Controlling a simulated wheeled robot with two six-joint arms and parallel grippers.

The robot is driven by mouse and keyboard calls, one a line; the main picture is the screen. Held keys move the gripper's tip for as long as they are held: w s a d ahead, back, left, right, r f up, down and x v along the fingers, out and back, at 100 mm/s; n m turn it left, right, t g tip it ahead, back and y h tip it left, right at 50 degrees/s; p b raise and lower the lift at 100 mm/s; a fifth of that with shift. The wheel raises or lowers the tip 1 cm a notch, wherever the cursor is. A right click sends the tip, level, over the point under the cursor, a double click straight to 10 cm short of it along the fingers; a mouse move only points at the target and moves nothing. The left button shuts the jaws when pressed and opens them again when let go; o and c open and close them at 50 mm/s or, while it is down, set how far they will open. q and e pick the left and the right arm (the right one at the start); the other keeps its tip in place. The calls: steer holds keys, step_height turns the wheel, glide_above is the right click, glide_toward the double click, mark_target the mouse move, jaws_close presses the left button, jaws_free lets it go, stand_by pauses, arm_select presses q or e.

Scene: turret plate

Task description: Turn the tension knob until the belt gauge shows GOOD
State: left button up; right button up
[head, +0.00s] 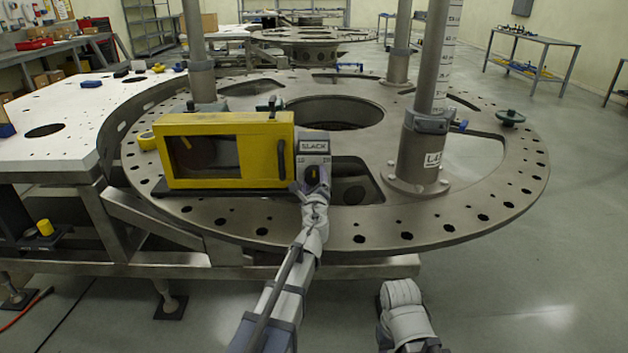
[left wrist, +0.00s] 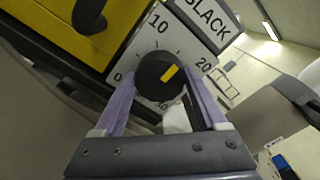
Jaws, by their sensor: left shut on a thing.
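The tension knob (head: 312,175) is black with a yellow mark and sits on a light panel below a plate reading SLACK (head: 314,146). In the left wrist view the knob (left wrist: 158,76) is surrounded by a scale with 0, 10 and 20 readable. Its yellow mark points up and right, roughly toward 20. The SLACK plate (left wrist: 208,20) is partly cut off there. My left gripper (head: 313,190) is shut on the knob, with one finger on each side in the left wrist view (left wrist: 160,95).
A yellow guard box (head: 272,150) with a dark window stands left of the knob panel on the round metal plate (head: 450,215). A thick grey post (head: 425,130) stands to the right. Part of my right arm shows at the bottom. A white-topped table (head: 60,120) adjoins at left.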

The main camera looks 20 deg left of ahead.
arm_select(q)
steer(key=o, duration=1.3)
steer(key=v, duration=0.8)
steer(key=shift+w, duration=0.1)
